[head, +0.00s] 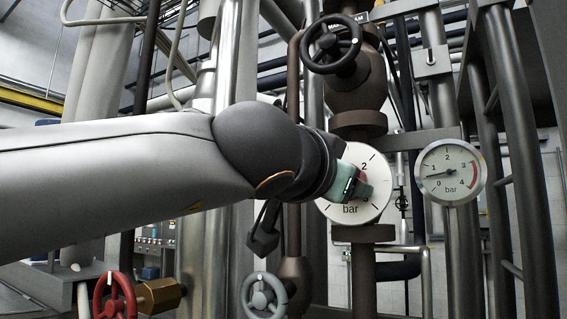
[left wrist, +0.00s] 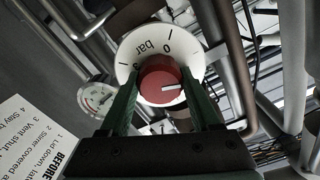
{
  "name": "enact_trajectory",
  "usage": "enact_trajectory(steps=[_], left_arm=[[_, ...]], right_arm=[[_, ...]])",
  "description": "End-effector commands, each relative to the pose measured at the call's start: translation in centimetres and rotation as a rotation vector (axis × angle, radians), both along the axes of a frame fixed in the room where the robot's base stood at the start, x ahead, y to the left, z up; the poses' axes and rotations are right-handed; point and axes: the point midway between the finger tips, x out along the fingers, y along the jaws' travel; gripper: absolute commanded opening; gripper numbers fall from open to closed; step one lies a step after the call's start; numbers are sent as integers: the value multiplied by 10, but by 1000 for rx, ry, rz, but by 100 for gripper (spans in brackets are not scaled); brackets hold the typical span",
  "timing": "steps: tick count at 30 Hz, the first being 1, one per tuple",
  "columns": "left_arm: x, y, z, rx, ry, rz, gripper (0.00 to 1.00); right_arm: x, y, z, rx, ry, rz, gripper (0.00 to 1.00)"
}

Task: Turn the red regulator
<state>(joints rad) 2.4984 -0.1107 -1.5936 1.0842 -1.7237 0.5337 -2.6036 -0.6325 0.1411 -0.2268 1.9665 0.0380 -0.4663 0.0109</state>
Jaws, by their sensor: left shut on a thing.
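The red regulator is a round red knob (left wrist: 160,82) on a white dial plate (left wrist: 190,48) marked "bar". In the left wrist view its white pointer line points right, and 0 on the plate is at the upper right. My left gripper (left wrist: 160,92) is shut on the knob, with one green finger on each side. In the head view the gripper (head: 352,184) is in front of the plate (head: 338,208), and only a bit of the red knob (head: 361,173) shows. My right gripper is in neither view.
A round pressure gauge (head: 450,172) is right of the plate, its needle near the low end. A black handwheel (head: 331,43) is above. A red handwheel (head: 114,296) and a grey handwheel (head: 264,296) are below. Thick pipes stand close around. A white notice (left wrist: 35,138) shows in the wrist view.

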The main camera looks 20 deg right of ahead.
Motion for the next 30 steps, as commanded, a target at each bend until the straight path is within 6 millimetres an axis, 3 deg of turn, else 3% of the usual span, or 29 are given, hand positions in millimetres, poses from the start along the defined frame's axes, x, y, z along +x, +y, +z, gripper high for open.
enact_trajectory(steps=[12,30], left_arm=[[0,0,2,210,-242,-1,8],[1,0,-1,296,-344,1,8]], right_arm=[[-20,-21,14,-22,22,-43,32],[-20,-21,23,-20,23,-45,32]])
